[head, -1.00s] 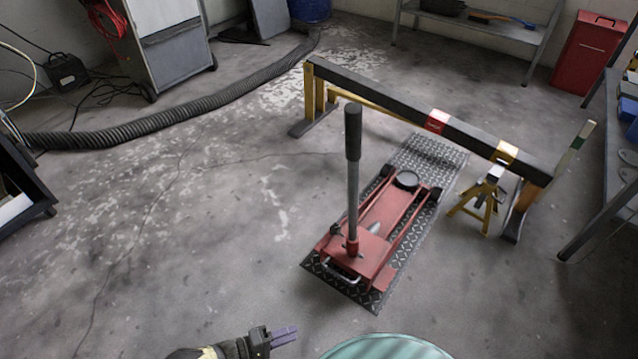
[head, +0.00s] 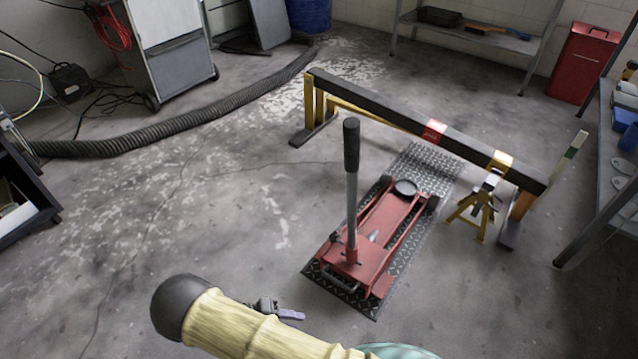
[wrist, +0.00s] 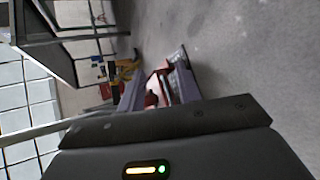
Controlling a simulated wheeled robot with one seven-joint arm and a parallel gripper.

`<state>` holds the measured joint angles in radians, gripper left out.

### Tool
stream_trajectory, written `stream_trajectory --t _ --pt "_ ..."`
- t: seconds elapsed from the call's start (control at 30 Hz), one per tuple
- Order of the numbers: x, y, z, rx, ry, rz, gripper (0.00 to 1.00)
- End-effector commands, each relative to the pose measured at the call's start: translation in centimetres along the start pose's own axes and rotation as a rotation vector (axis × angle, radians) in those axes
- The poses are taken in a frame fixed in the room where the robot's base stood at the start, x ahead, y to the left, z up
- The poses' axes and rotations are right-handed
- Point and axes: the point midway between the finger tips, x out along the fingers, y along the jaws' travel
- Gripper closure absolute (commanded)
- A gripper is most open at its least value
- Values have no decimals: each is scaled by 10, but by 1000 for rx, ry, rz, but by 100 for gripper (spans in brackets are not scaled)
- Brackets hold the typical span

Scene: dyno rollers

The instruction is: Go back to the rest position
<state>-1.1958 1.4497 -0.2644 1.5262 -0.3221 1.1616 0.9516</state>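My gripper (head: 290,314) shows at the bottom of the head view, low and left of the red floor jack (head: 372,235), partly hidden behind my arm. In the wrist view my gripper's two purple-grey fingers (wrist: 158,80) stand apart with nothing held between them. The red jack has an upright grey handle with a black grip. It stands on a diamond-plate strip (head: 437,160) and is clear of my gripper.
A black-topped beam (head: 390,115) on yellow legs spans the strip behind the jack. A yellow jack stand (head: 474,212) is near its right end. A ribbed hose (head: 180,128) crosses the back left. A shelf table (head: 606,190) stands right.

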Motion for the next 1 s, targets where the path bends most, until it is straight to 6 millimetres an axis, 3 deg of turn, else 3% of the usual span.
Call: stream_trajectory --t 0.03,0.3,0.53,0.77,1.0 --pt "-8 22 -1 -1 -28 -60 66" --pt "-23 113 -2 -16 -118 -369 66" --pt "-25 196 5 15 -130 -618 66" --pt "-22 278 23 83 -79 -829 66" --pt "-14 358 54 188 27 -990 66"
